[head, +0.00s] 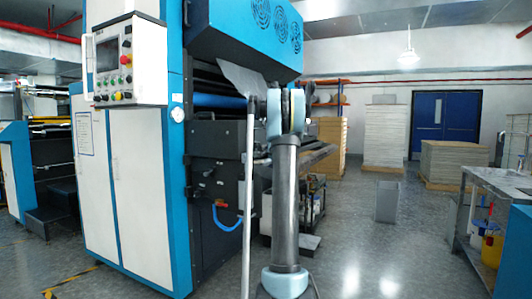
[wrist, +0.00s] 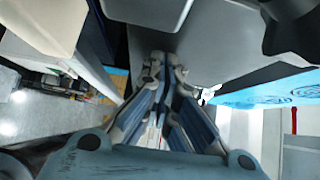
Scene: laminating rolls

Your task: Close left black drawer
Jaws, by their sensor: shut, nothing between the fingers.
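I cannot pick out the left black drawer for certain in either view. In the head view, the dark lower body of the blue and white machine (head: 214,160) is left of my arm, and a dark ledge (head: 318,156) juts out right of the arm, partly hidden by it. My gripper (wrist: 165,62) shows in the wrist view with its fingertips together and nothing between them. A smooth grey surface lies beyond the tips; I cannot tell whether they touch it. In the head view, I cannot make out the gripper's fingers.
A thin pale pole (head: 248,190) stands before the machine, close left of my arm. A control panel (head: 125,62) projects at upper left. A grey bin (head: 386,202) stands on open floor to the right. A workbench (head: 505,190) is at the right edge; stacked sheets (head: 384,138) are behind.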

